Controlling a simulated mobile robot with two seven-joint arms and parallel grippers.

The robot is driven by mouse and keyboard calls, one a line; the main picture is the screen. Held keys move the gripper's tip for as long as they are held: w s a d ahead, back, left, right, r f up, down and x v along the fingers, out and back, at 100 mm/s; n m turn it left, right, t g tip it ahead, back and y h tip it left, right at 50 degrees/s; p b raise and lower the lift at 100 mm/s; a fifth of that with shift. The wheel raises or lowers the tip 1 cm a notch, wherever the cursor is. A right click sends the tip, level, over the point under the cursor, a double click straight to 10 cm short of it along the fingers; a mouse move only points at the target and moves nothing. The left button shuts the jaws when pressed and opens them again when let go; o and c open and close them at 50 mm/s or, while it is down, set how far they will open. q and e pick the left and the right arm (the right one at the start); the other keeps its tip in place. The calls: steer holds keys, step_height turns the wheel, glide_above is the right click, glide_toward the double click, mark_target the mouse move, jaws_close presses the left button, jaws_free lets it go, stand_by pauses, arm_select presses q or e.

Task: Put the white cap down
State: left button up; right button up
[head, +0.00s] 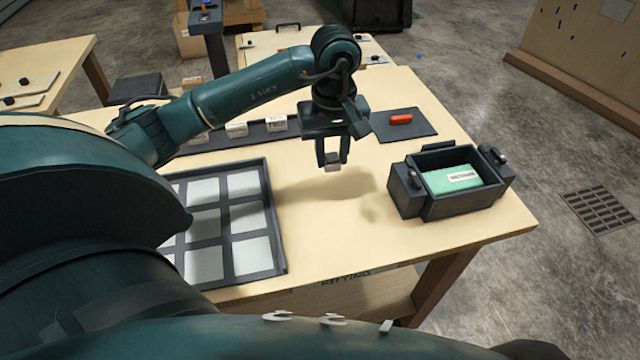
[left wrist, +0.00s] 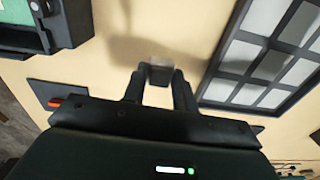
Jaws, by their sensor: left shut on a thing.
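My left gripper (head: 333,158) reaches over the wooden table, pointing down, between the dark grid tray and the dark box. It is shut on the small white cap (head: 333,168), which looks greyish in shade and sits between the fingertips. The cap also shows in the left wrist view (left wrist: 160,70), at the tips of the left gripper (left wrist: 160,85). A shadow lies on the table below and around the gripper, and the cap appears held above the bare tabletop. My right gripper is not in view.
The dark grid tray (head: 279,235) with pale panels is on the left. A dark box (head: 462,207) holding a green block (head: 440,181) is on the right. Behind are a dark mat (head: 425,127) with a red piece (head: 401,119) and a rail with white blocks (head: 237,130). Bare tabletop (head: 330,240) lies between.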

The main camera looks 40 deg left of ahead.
mark_target(327, 197)
arm_select(q)
steer(key=shift+w+a, duration=0.15)
steer(key=shift+a, duration=0.25)
steer(key=shift+a+f, duration=0.15)
steer(key=shift+f, duration=0.15)
steer(key=shift+n, duration=0.3)
step_height(327, 197, down, 9)
steer(key=shift+r+p, duration=0.1)
steer(key=shift+p, duration=0.6)
steer(key=shift+f, duration=0.35)
steer(key=shift+f+b, duration=0.25)
steer(key=shift+b, duration=0.05)
steer(key=o, duration=0.9)
steer(key=shift+r, duration=0.1)
steer(key=shift+o, duration=0.2)
